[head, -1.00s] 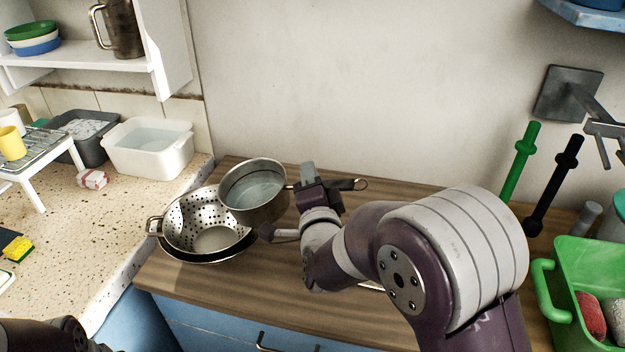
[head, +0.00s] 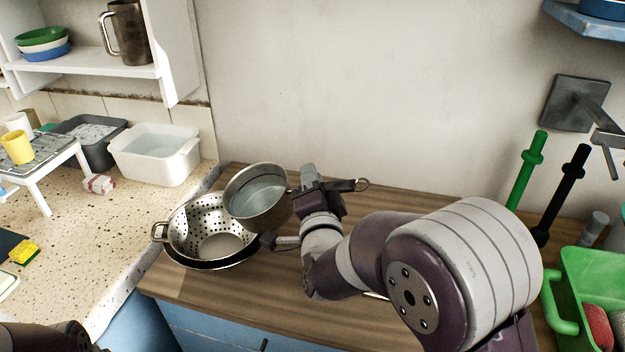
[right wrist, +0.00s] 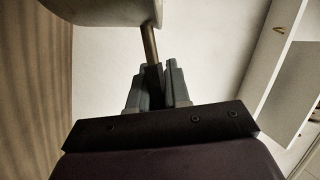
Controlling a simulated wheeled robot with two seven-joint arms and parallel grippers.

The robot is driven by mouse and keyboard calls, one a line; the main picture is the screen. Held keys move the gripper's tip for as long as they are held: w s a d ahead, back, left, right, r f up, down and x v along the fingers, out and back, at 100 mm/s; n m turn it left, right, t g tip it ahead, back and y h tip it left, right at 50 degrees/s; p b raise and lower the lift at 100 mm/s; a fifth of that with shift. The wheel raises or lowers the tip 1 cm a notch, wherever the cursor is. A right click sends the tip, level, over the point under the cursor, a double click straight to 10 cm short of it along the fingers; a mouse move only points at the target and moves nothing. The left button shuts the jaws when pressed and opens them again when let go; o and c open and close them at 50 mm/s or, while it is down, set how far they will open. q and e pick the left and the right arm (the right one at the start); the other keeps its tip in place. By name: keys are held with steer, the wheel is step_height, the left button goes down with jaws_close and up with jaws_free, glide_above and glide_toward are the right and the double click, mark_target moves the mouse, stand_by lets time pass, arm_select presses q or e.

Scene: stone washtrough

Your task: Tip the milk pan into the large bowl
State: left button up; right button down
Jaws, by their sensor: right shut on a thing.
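The milk pan (head: 251,210) is a metal pan with clear liquid in it. It is tilted somewhat to the left, over the right side of a perforated metal colander (head: 186,222). The colander sits in the large bowl (head: 215,265), whose dark lower rim shows beneath it; the bowl's inside is mostly hidden. My right gripper (head: 308,187) is shut on the pan's handle, to the right of the pan. In the right wrist view the fingers (right wrist: 158,80) close around the handle, with the pan's underside above. My left gripper is out of view; only part of my left arm shows at bottom left.
The bowl stands on a wooden counter (head: 200,285), beside a raised speckled stone top (head: 110,225). A white tub (head: 155,155) stands at the back left. A green crate (head: 590,270) stands at the right. The wall is close behind.

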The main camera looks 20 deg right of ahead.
steer(key=shift+r, duration=0.2)
steer(key=shift+s+a+r+n+t+y, duration=0.1)
steer(key=shift+a+r+n+t+y, duration=0.25)
steer(key=shift+a+r+n, duration=0.65)
steer(key=shift+d, duration=0.1)
steer(key=shift+s+a+r+n+t, duration=0.1)
steer(key=shift+a+r+n+t, duration=0.15)
steer(key=shift+a+r+n, duration=0.25)
steer(key=shift+s+a+r+n+t, duration=0.1)
steer(key=shift+a+r+n+t, duration=0.15)
steer(key=shift+a+n, duration=0.45)
steer(key=shift+r, duration=0.1)
stand_by(0.5)
steer(key=shift+s+a+r+n+t+y+b, duration=0.1)
steer(key=shift+a+r+n+t+y+b, duration=0.2)
steer(key=shift+a+n, duration=0.35)
steer(key=shift+a+r+n+t+y+b, duration=0.15)
steer(key=shift+a+r+n, duration=0.1)
steer(key=shift+a+n, duration=0.35)
steer(key=shift+a, duration=0.1)
stand_by(0.5)
